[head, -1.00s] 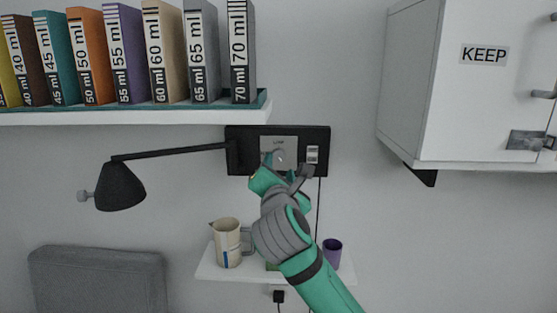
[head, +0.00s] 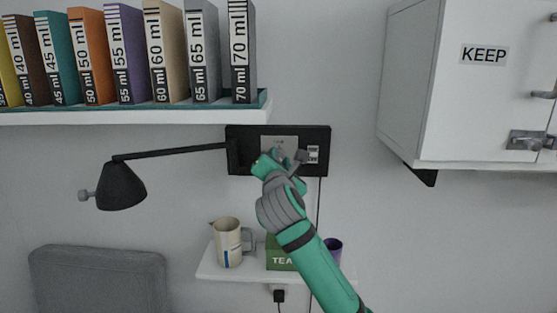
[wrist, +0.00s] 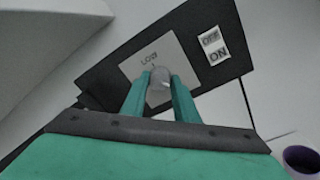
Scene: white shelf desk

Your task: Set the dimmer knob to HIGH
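The dimmer knob (wrist: 159,82) is a grey round knob on a light plate (wrist: 146,58) of the black wall panel. In the head view my gripper (head: 272,158) covers the knob, and only the plate's upper part (head: 279,141) shows.
An OFF/ON switch (wrist: 214,46) sits right of the knob plate. A black lamp (head: 121,187) reaches left from the panel (head: 243,134). Below is a small shelf with a jug (head: 227,243), a TEA box (head: 280,257) and a purple cup (head: 333,248). A KEEP cabinet (head: 483,110) hangs right.

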